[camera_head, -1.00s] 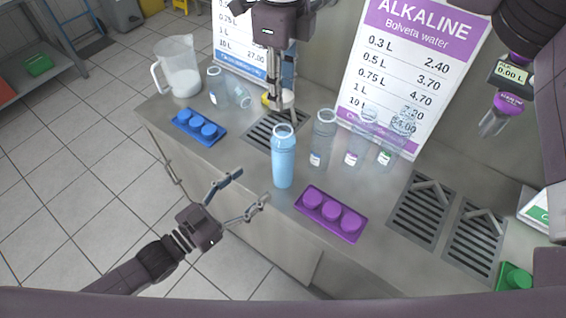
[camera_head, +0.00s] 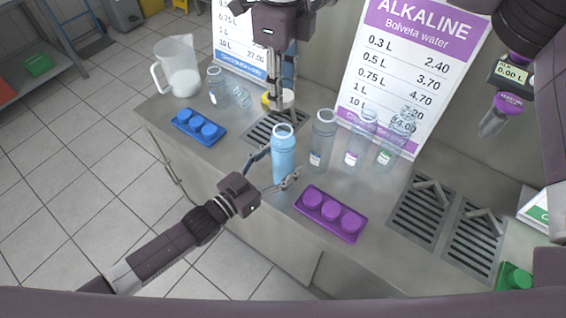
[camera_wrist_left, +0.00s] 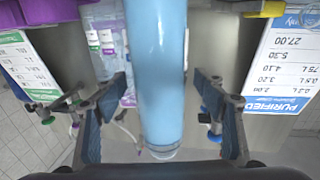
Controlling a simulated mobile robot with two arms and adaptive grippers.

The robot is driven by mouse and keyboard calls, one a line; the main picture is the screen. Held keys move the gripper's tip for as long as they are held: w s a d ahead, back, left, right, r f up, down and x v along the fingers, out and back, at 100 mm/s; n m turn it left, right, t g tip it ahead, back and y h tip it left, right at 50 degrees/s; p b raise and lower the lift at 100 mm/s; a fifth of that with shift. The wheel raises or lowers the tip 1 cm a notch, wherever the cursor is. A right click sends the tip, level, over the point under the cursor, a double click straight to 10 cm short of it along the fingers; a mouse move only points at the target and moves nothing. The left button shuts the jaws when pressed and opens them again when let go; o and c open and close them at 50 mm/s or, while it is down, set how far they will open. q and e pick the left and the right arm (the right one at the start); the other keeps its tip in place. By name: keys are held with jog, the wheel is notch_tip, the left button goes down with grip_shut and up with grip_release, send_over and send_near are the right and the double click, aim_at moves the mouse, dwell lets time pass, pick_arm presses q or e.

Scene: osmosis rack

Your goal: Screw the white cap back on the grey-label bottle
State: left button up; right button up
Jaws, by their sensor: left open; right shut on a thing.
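A light-blue filled bottle (camera_head: 284,160) stands upright on the counter with an open, clear neck; I see no label on its visible side. It also shows in the left wrist view (camera_wrist_left: 158,75), between my fingers. My left gripper (camera_head: 274,170) is open, with one finger on each side of the bottle; I cannot make out firm contact. My right gripper (camera_head: 276,107) points down behind the bottle, its fingers close together at a pale, round cap-like thing (camera_head: 288,97). That looks like the white cap, partly hidden by the fingers.
Clear bottles with blue (camera_head: 321,140), purple (camera_head: 360,140) and green (camera_head: 394,140) labels stand to the right. A purple cap tray (camera_head: 350,236) lies in front, a blue one (camera_head: 188,130) to the left. A jug (camera_head: 180,70) stands at back left. Drain grates (camera_head: 420,208) lie right.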

pick_arm(q)
jog(key=shift+c, duration=0.7)
grip_shut()
pick_arm(e)
send_over(282, 125)
jog(key=shift+f, duration=2.45)
jog(key=shift+f, duration=0.9)
jog(key=shift+f, duration=0.6)
